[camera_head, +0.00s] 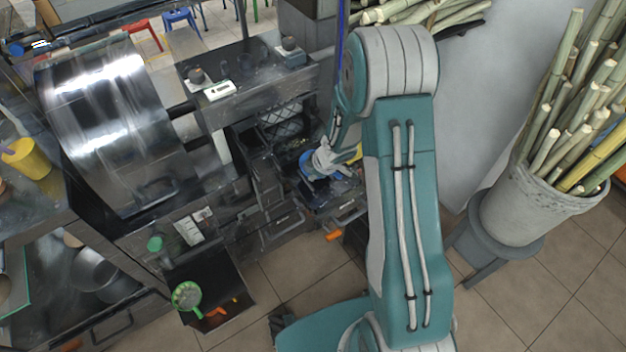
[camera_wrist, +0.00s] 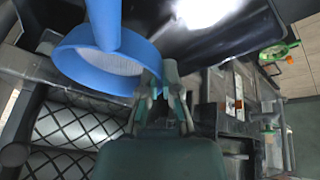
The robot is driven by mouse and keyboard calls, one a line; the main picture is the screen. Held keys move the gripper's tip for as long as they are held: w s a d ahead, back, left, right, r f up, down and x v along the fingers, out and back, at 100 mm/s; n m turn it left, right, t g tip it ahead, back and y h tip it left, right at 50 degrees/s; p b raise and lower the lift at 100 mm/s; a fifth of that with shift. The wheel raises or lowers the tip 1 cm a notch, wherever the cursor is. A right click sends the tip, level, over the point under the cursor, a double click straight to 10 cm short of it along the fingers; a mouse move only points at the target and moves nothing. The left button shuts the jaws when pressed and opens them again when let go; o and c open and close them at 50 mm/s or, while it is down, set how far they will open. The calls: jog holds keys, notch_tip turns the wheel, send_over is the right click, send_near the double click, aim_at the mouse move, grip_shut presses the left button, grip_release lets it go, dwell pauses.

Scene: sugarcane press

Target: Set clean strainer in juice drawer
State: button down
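A blue round strainer (camera_wrist: 85,52) with pale mesh fills the upper left of the wrist view, its handle running up out of frame. My gripper (camera_wrist: 158,72) has its fingertips at the right side of the strainer's rim and appears closed on it. In the head view the blue strainer (camera_head: 307,166) shows small beside my gripper (camera_head: 322,160), above the open drawer area (camera_head: 335,195) at the press. My arm hides part of this area. Whether the strainer touches the drawer I cannot tell. A green strainer (camera_head: 186,296) lies on a dark stand at the lower left.
The press's large metal drum (camera_head: 105,120) stands at the left. A drawer with an orange handle (camera_head: 333,235) is below my gripper. A bucket of cane (camera_head: 530,205) on a stool stands at the right.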

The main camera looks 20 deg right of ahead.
aim_at(313, 187)
jog(key=shift+w+f, duration=0.2)
jog(key=shift+f, duration=0.05)
jog(key=shift+w+f, duration=0.15)
jog(key=shift+f, duration=1.55)
jog(key=shift+f, duration=0.1)
jog(key=c, duration=0.8)
grip_release()
